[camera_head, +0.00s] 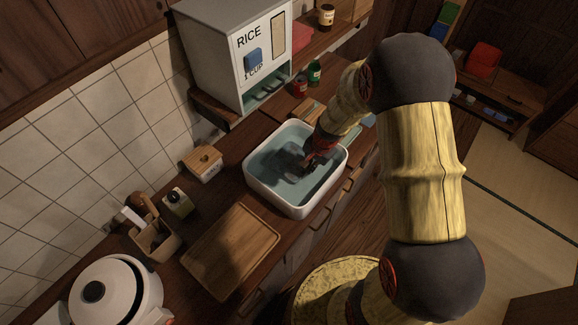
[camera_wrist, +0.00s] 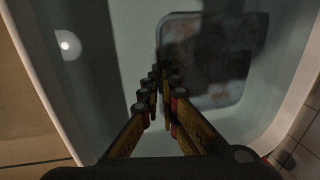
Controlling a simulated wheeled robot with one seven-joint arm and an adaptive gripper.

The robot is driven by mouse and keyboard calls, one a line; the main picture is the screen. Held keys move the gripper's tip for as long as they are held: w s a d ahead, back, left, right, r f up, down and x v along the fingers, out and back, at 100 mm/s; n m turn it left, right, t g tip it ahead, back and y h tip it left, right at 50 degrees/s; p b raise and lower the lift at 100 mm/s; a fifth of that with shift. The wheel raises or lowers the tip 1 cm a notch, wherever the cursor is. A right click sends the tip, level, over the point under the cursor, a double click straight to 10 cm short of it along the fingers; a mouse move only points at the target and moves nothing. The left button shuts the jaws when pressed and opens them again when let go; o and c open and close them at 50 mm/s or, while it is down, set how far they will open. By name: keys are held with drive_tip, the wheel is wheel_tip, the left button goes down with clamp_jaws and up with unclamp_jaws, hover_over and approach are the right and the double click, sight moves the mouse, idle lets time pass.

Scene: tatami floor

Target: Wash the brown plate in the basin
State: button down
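The white basin (camera_head: 252,187) holds bluish water and stands in the counter; its pale rim also shows in the wrist view (camera_wrist: 40,75). The brown plate (camera_wrist: 215,60) is a dark, rounded rectangle with grey smears and a thin rim, lying inside the basin. In the head view it is only a dark shape (camera_head: 284,166) in the water, partly hidden by my arm. My gripper (camera_head: 305,164) reaches down into the basin. In the wrist view its fingers (camera_wrist: 161,78) are nearly together, with the plate's left rim between their tips. They appear shut on that rim; the exact contact is hidden.
A white rice dispenser (camera_head: 232,55) stands behind the basin. A round white cooker (camera_head: 117,292) is at lower left. Tatami floor is open at right.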

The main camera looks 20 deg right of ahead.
sight(301, 178)
drive_tip(key=shift+s+a, duration=0.7)
drive_tip(key=shift+a, duration=0.25)
drive_tip(key=shift+s+a, duration=0.65)
drive_tip(key=shift+a, duration=0.3)
drive_tip(key=shift+d, duration=0.1)
drive_tip(key=shift+w+d, duration=0.75)
drive_tip(key=shift+d, duration=0.2)
drive_tip(key=w+a+p+v, duration=0.1)
drive_tip(key=w+p+v, duration=0.1)
drive_tip(key=p+v, duration=0.7)
drive_tip(key=shift+p+v, duration=0.4)
drive_tip(key=shift+v, duration=1)
drive_tip(key=shift+a+r, duration=0.15)
drive_tip(key=shift+a, duration=0.05)
drive_tip(key=p+v, duration=0.3)
drive_tip(key=shift+w+a+r, duration=0.2)
drive_tip(key=shift+w+r, duration=0.05)
drive_tip(key=shift+r, duration=0.1)
